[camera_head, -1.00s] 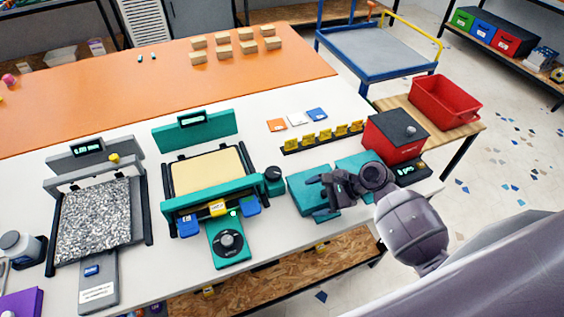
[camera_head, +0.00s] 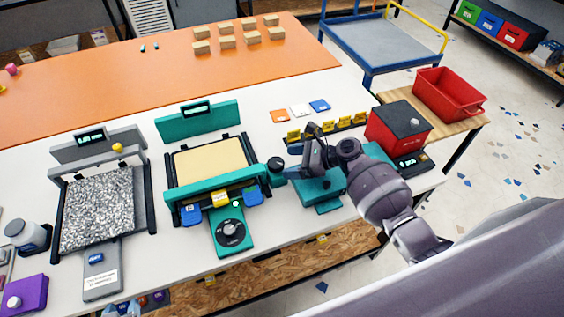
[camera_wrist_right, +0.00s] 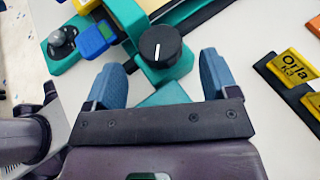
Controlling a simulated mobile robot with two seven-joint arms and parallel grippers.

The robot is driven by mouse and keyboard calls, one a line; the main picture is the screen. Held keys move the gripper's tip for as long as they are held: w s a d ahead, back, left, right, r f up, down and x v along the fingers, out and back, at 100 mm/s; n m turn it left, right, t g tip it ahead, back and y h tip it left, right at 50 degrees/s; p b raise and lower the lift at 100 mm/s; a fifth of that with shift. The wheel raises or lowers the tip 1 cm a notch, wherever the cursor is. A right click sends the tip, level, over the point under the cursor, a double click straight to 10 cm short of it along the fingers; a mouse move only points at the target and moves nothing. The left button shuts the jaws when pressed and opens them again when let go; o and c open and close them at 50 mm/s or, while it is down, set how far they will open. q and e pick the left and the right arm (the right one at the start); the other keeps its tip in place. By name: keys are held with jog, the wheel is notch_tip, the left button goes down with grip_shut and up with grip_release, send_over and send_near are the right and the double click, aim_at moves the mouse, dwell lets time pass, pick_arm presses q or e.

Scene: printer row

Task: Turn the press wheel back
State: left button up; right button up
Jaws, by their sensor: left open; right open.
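The teal press (camera_head: 205,185) stands mid-table with a cream pad. A black round wheel (camera_head: 277,164) sits at its right side. In the right wrist view the wheel (camera_wrist_right: 160,46) shows a white pointer line, roughly upright in the picture. My right gripper (camera_head: 297,160) is just right of the wheel. Its blue fingers are spread in the wrist view, with the wheel ahead of and between their tips, apart from them.
A grey press (camera_head: 100,205) stands to the left. A teal block (camera_head: 318,188) lies under my right arm. Yellow tags (camera_head: 326,127) stand in a rack behind it, and a red box (camera_head: 398,130) is at the right. White table is clear between the two presses.

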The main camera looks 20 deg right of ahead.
aim_at(283, 163)
jog(key=shift+x, duration=1.7)
jog(key=shift+c, duration=0.3)
jog(key=c, duration=0.9)
jog(key=shift+o, duration=0.2)
